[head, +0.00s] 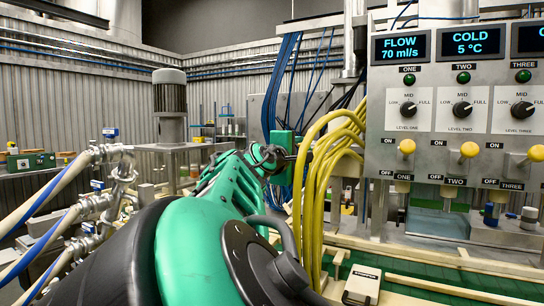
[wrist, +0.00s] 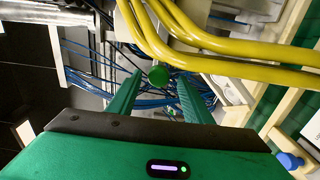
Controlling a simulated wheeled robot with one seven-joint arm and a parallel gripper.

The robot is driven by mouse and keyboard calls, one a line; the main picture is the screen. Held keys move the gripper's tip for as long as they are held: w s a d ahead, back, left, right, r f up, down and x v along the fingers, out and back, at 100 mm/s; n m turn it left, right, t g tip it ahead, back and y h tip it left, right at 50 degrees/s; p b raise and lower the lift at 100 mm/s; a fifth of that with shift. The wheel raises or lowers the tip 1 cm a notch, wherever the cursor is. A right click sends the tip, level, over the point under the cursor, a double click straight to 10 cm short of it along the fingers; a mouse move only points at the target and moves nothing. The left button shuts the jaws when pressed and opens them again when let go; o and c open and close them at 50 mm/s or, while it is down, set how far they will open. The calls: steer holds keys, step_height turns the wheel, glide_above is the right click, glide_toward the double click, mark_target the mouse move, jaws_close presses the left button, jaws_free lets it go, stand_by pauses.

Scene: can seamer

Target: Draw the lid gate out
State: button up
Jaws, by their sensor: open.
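My gripper (wrist: 160,76) is open, its two green fingers spread apart in the wrist view. A round green knob (wrist: 158,77) shows between the fingertips, with clear space on both sides of it. I cannot tell how far beyond the tips it lies, and neither finger visibly grips it. No part is marked as the lid gate; the knob may be its handle, but I cannot tell. In the head view my green arm reaches away toward the yellow hoses, and its far end is small and partly hidden.
Thick yellow hoses (head: 318,165) hang just right of my arm's end and cross the top of the wrist view (wrist: 230,66). Blue cables (head: 276,95) run behind. A control panel (head: 425,130) with displays, dials and yellow switches stands at the right. A grey motor (head: 170,95) stands at left.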

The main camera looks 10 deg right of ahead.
steer(key=v, duration=0.7)
steer(key=shift+s+a, duration=0.2)
steer(key=shift+a, duration=0.1)
